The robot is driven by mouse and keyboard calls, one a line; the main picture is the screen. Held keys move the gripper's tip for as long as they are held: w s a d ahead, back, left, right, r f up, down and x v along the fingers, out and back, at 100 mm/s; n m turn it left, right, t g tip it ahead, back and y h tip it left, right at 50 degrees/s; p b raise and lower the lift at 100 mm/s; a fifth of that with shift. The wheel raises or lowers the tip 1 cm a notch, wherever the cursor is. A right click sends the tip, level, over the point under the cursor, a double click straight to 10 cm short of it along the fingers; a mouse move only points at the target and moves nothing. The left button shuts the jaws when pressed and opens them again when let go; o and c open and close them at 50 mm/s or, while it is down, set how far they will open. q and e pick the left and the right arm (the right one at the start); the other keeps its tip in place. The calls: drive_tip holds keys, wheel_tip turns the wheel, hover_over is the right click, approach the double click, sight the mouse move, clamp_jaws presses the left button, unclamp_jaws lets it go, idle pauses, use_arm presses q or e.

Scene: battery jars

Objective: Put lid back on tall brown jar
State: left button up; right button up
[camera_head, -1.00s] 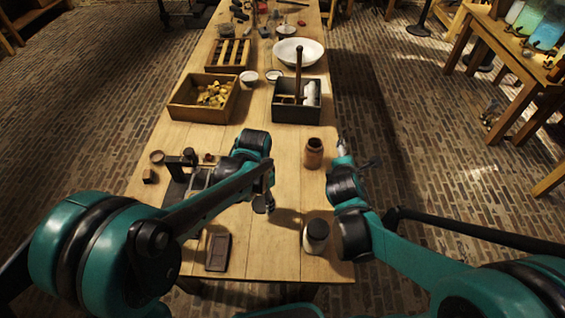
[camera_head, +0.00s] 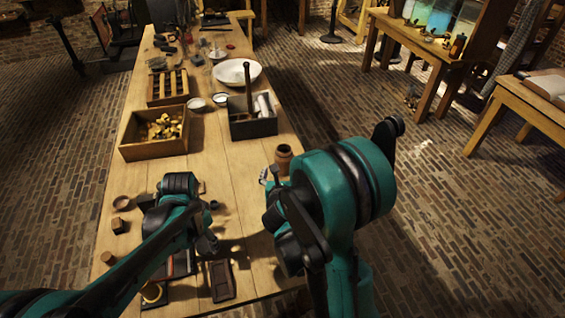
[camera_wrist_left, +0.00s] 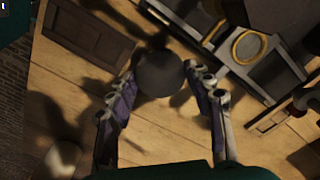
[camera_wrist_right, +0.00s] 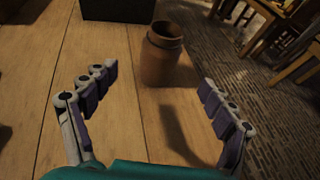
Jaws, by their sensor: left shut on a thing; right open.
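The brown jar (camera_head: 284,158) stands upright near the table's right edge. It shows in the right wrist view (camera_wrist_right: 168,58) with an open mouth and no lid on it. My right gripper (camera_head: 268,177) is beside the jar; in the right wrist view its fingers (camera_wrist_right: 157,85) are spread, with the jar just beyond them and nothing between the pads. My left gripper (camera_head: 207,245) is low over the table's near part. In the left wrist view its fingertips (camera_wrist_left: 158,82) are shut on a dark round lid (camera_wrist_left: 160,74).
A dark rectangular case (camera_head: 221,280) lies at the near edge. A black box (camera_head: 252,122) stands beyond the jar, and a wooden box of yellow pieces (camera_head: 155,146) is at left. A yellow ring (camera_wrist_left: 248,46) rests on a dark stand. My right arm hides the near right table.

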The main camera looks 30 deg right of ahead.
sight(206, 244)
use_arm(q)
drive_tip(key=shift+f+b, duration=0.35)
drive_tip(key=shift+f, duration=0.05)
use_arm(e)
drive_tip(key=x, duration=0.5)
drive_tip(key=shift+w+d+f, duration=0.2)
drive_tip(key=shift+w+f, duration=0.05)
drive_tip(key=shift+w+d, duration=0.25)
drive_tip(key=shift+w, duration=0.1)
use_arm(q)
wheel_tip(206, 244, down, 2)
drive_tip(key=shift+b, duration=1)
use_arm(e)
drive_tip(key=x, duration=0.4)
drive_tip(key=shift+d, duration=0.1)
use_arm(q)
drive_tip(key=shift+f, duration=0.15)
use_arm(e)
drive_tip(key=shift+w+d+f, duration=0.1)
drive_tip(key=shift+w+d, duration=0.15)
drive_tip(key=shift+w, duration=0.25)
drive_tip(key=shift+c, duration=0.3)
